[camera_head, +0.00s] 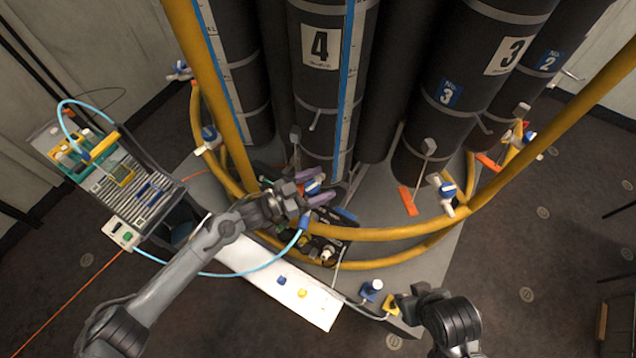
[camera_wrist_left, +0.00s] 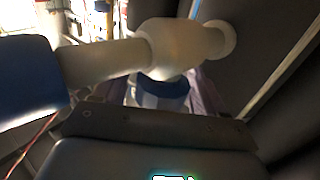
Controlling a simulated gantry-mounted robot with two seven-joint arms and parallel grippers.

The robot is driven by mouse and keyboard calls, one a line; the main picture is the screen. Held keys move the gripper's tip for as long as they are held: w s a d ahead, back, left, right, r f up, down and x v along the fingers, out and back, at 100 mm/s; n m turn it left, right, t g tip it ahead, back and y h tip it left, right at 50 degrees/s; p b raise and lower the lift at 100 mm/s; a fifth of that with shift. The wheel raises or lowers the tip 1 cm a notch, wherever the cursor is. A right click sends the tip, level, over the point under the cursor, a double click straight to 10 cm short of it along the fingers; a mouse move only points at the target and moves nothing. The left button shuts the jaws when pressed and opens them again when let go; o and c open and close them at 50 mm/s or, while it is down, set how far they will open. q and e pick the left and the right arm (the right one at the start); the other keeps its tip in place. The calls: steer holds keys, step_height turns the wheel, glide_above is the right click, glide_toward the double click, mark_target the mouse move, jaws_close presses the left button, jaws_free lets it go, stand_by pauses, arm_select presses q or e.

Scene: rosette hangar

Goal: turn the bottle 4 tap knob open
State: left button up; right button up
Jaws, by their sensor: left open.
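Bottle 4 (camera_head: 325,95) is a tall dark cylinder with a white "4" label at the top centre of the head view. Its blue-and-white tap knob (camera_head: 313,187) sits low in front of it. My left gripper (camera_head: 312,188) is open, with purple fingertips on either side of the knob. In the left wrist view, a pale tap body (camera_wrist_left: 180,48) crosses above the blue knob part (camera_wrist_left: 160,92), between the purple fingers. Whether the fingers touch the knob cannot be told. My right gripper (camera_head: 405,303) is low at the right, near a small yellow block; its jaws are unclear.
Yellow curved rails (camera_head: 390,234) run around the bottles close to my left gripper. Other blue-and-white taps (camera_head: 447,190) stand along them. A grey instrument box (camera_head: 140,190) with a blue hose is at the left. A white panel (camera_head: 285,290) lies below my left arm.

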arm_select(q)
steer(key=c, duration=1)
steer(key=shift+o, duration=0.2)
steer(key=n+t+p, duration=0.1)
steer(key=t+y+p, duration=0.1)
steer(key=shift+r+n+t, duration=0.25)
steer(key=shift+n+t, duration=0.05)
steer(key=shift+n, duration=0.1)
steer(key=shift+w+f+n+t+y+p, duration=0.1)
steer(key=shift+w+n+t+y+p, duration=0.05)
steer(key=shift+n+t+y+p, duration=0.8)
steer(key=shift+w+a+f+n+t+y, duration=0.1)
steer(key=shift+w+a+n+t+y, duration=0.1)
steer(key=shift+n+t+y, duration=0.45)
steer(key=o, duration=1)
steer(key=shift+c, duration=0.2)
